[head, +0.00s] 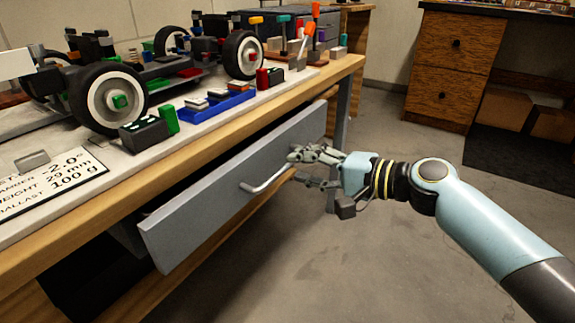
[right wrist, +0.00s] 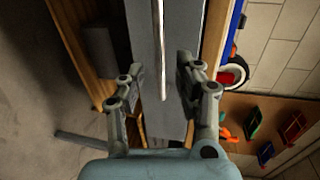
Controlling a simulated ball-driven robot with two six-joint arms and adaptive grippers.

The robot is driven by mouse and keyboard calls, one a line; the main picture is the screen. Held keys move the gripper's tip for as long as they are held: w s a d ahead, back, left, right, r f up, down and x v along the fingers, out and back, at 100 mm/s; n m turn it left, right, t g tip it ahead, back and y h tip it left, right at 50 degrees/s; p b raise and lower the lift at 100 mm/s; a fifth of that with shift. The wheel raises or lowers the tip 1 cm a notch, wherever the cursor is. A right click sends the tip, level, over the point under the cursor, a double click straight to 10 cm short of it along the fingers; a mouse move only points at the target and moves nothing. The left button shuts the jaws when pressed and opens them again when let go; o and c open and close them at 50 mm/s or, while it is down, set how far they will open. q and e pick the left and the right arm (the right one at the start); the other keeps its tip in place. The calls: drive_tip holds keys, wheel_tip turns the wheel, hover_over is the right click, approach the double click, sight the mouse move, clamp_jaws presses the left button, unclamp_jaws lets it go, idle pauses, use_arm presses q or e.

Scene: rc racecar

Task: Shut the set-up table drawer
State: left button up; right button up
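The set-up table drawer (head: 215,205) has a grey front and stands partly open, its front out from the wooden table edge. Its bar handle (head: 266,185) runs along the front. My right gripper (head: 297,167) is at the right end of the handle, close to the drawer front. In the right wrist view the right gripper (right wrist: 155,85) has its two fingers spread apart, with the handle (right wrist: 162,45) and grey drawer front (right wrist: 143,45) showing between them. Nothing is clearly gripped, and I cannot tell whether a finger touches the drawer. My left gripper is out of view.
The set-up table (head: 190,150) carries a racecar (head: 165,75), a blue tray (head: 217,108), a sign (head: 60,185) and several tools. A wooden cabinet (head: 452,65) stands at the back right. The floor (head: 385,130) in front of the drawer is clear.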

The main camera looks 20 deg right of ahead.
sight(291, 165)
drive_tip(key=shift+x, duration=1.95)
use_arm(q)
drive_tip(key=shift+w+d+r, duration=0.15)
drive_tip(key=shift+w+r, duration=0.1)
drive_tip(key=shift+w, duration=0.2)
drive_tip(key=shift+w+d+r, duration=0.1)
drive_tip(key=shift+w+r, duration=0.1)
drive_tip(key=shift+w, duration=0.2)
use_arm(e)
clamp_jaws()
